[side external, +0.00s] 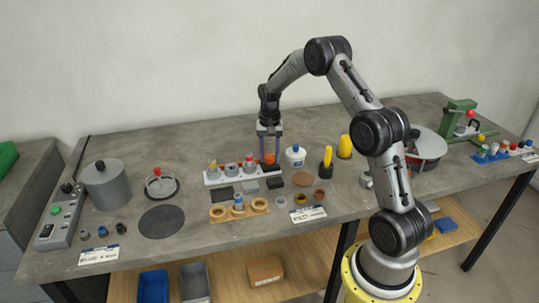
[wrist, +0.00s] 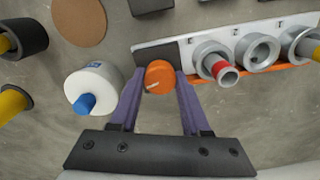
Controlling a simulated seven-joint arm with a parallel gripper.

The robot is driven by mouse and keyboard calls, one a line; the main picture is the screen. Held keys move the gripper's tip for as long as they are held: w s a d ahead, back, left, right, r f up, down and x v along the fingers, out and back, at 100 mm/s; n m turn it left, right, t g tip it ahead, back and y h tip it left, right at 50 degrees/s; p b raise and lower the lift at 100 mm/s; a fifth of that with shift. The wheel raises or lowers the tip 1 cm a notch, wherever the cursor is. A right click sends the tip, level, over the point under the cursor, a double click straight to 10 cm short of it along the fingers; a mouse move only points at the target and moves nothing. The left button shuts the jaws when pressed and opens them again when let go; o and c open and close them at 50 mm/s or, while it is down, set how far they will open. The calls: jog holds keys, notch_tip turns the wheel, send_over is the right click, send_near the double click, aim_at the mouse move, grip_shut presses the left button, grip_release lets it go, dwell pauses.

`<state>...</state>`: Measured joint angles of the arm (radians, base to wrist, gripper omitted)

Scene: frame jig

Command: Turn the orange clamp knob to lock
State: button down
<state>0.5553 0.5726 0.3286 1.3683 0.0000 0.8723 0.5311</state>
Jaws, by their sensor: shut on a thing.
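The orange clamp knob (wrist: 159,77) sits at the end of the white jig frame (wrist: 284,42), beside a dark pad, in the wrist view. My gripper (wrist: 159,85) has its two purple fingers on either side of the knob, shut on it. In the side view the gripper (side external: 270,150) points straight down with the orange knob (side external: 269,158) between its fingertips, at the right end of the white jig frame (side external: 213,180). The knob's lower part and any lock marking cannot be made out.
A white jar with a blue knob (wrist: 94,88) stands close to one finger. Grey ring sockets (wrist: 213,62), one with a red-tipped peg, line the jig. Yellow-and-black pieces (side external: 325,161) stand to the right, and wooden rings (side external: 259,205) lie in front.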

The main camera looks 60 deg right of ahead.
aim_at(269, 156)
jog(key=shift+m, duration=1.2)
jog(key=shift+r, duration=0.1)
jog(key=shift+c, duration=1.8)
grip_release()
notch_tip(269, 156, up, 14)
